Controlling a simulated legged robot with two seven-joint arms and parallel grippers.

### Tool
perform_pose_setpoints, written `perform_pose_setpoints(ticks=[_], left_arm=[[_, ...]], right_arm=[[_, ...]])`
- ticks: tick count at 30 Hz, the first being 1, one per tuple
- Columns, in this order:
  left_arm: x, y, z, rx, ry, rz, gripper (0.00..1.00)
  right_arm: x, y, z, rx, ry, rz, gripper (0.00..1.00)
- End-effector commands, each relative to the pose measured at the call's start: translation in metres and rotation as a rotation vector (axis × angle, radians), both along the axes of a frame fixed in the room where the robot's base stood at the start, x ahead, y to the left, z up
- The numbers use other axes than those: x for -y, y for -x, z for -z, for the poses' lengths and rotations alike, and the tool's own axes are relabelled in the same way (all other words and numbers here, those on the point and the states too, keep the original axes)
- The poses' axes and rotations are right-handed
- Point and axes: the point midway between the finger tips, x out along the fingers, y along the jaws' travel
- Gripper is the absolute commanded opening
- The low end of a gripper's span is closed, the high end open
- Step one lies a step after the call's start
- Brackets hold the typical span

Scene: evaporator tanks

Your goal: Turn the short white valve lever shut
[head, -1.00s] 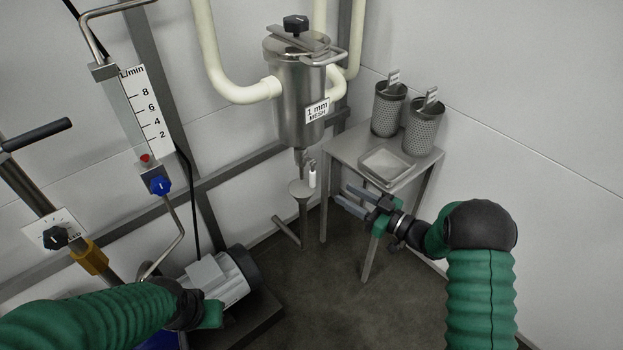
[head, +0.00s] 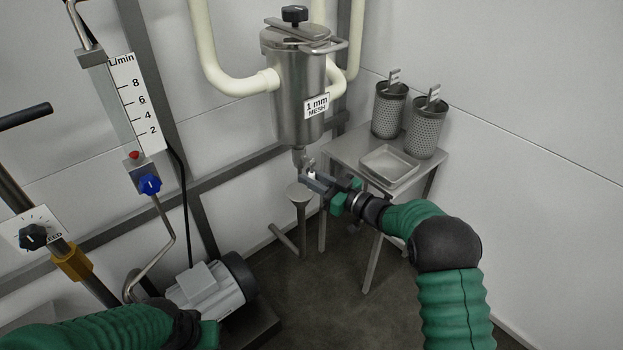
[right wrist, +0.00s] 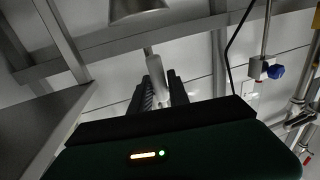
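The short white valve lever (head: 311,175) hangs under the steel strainer vessel (head: 297,95), above a drain funnel. My right gripper (head: 309,180) is at the lever, and its fingers cover much of it in the head view. In the right wrist view the lever (right wrist: 156,72) runs between the two dark fingers (right wrist: 160,90), one on each side. I cannot tell whether they touch or grip it. My left gripper (head: 208,334) is partly seen at the bottom edge, its fingers hidden.
A steel side table (head: 340,148) with a shallow tray (head: 389,165) and two mesh baskets (head: 388,110) stands right of the vessel, close to my right arm. The funnel (head: 299,193) stands below the lever. A motor (head: 207,290) and a flow meter (head: 135,105) are at left.

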Motion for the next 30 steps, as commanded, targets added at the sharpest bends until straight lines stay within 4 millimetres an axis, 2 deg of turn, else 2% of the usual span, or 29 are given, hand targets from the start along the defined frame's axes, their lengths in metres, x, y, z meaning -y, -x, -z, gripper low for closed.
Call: perform_pose_setpoints(ticks=[1,4,5,30], left_arm=[[0.0000,0.0000,0.0000,0.000,0.000,0.000,0.20],[0.0000,0.0000,0.0000,0.000,0.000,0.000,0.20],[0.0000,0.0000,0.0000,0.000,0.000,0.000,0.20],[0.0000,0.0000,0.0001,0.000,0.000,0.000,0.20]], right_arm=[[0.0001,0.0001,0.0002,0.000,0.000,0.000,0.14],[0.0002,0.0001,0.0003,0.000,0.000,0.000,0.01],[0.0004,0.0001,0.0003,0.000,0.000,0.000,0.00],[0.0010,0.0000,0.0008,-0.001,0.001,0.001,0.00]])
